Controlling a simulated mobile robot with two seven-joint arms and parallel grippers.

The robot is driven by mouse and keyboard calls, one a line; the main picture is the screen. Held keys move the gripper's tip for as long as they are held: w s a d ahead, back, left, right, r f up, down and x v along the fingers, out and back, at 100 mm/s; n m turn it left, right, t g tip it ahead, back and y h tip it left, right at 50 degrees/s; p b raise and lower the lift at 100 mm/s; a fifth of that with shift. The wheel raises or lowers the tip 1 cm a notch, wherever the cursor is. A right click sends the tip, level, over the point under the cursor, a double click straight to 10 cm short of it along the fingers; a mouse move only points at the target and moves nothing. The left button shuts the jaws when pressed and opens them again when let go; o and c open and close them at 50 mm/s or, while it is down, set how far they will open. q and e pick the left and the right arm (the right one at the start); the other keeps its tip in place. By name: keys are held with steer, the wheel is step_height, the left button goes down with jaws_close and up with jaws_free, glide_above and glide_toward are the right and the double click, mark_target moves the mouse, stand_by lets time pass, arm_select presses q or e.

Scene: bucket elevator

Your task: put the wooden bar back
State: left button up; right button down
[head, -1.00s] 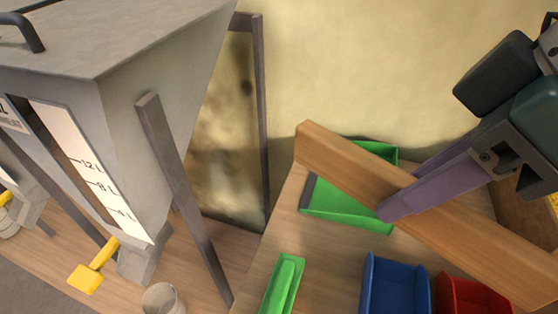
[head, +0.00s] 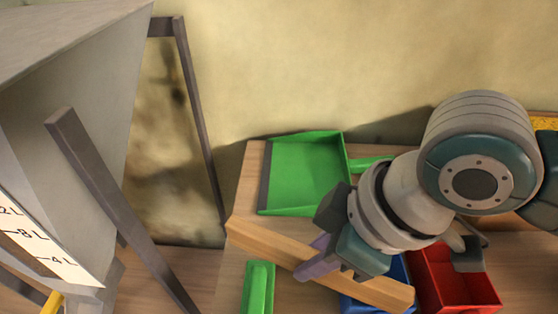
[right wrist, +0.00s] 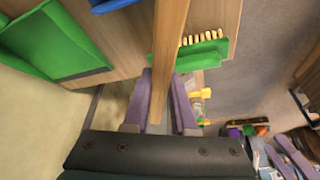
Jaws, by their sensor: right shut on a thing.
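The wooden bar (head: 262,245) is long and plain and slants down to the right across the front of the head view, over the wooden table. My right gripper (head: 316,262) is shut on the bar near its middle. The bar (right wrist: 170,32) also shows in the right wrist view, running lengthwise between the purple fingers of my right gripper (right wrist: 161,82). From the pictures I cannot tell whether the bar touches the table. My left gripper is not in view.
A green dustpan (head: 305,172) lies behind the bar. A green brush (head: 258,288), a blue bin (head: 393,268) and a red bin (head: 455,277) are close by. A grey hopper (head: 75,85) with litre marks and a dark post (head: 115,205) stand at the left.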

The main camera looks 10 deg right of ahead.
steer(key=shift+f+b, duration=0.35)
steer(key=shift+f, duration=1.35)
steer(key=shift+f, duration=0.4)
steer(key=c, duration=0.7)
jaws_free()
